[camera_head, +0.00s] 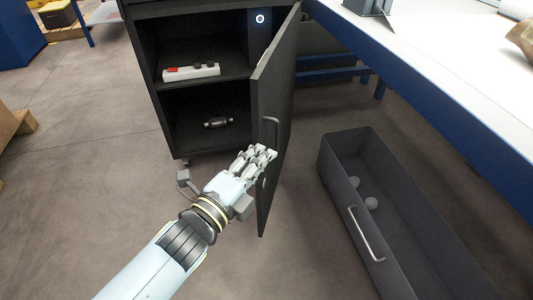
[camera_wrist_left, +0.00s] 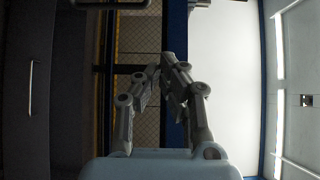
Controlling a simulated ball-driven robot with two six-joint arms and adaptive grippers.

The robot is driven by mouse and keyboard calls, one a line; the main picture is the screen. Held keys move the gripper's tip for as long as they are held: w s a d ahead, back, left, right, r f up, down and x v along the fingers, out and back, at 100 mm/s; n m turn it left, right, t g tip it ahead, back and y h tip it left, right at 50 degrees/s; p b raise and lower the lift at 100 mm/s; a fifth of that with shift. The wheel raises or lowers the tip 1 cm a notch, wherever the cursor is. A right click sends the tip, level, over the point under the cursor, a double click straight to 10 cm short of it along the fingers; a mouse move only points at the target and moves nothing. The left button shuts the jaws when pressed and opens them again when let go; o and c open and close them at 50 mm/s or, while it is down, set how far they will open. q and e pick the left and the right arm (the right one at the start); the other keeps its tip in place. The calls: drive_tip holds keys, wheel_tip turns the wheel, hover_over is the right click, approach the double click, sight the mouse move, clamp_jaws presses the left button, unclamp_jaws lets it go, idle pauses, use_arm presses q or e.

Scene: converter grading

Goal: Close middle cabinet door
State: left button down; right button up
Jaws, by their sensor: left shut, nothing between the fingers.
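The dark cabinet (camera_head: 165,100) stands at the upper middle of the head view with its door (camera_head: 281,95) swung wide open on the right side. The door carries a grey bar handle (camera_head: 277,131) on the face turned to the right. My left gripper (camera_head: 263,153) is shut and empty, at the lower left of the door, by its free edge. I cannot tell whether it touches the door. In the left wrist view the gripper's fingers (camera_wrist_left: 172,68) are together with nothing between them. My right gripper is not in view.
Inside the cabinet, a white power strip (camera_head: 191,72) lies on the shelf and a small metal part (camera_head: 217,122) lies below. An open grey drawer (camera_head: 340,190) with round pieces juts out at the right. A white-topped blue workbench (camera_head: 440,75) runs along the right.

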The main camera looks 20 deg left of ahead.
sight(277, 121)
use_arm(q)
drive_tip(key=w+a, duration=0.2)
drive_tip(key=w, duration=0.6)
drive_tip(key=shift+w+f+b, duration=0.15)
drive_tip(key=shift+w+b, duration=0.05)
drive_tip(key=shift+b, duration=0.15)
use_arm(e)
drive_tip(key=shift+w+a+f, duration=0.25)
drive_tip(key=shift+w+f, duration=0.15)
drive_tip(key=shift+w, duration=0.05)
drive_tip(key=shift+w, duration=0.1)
use_arm(q)
drive_tip(key=shift+a, duration=0.1)
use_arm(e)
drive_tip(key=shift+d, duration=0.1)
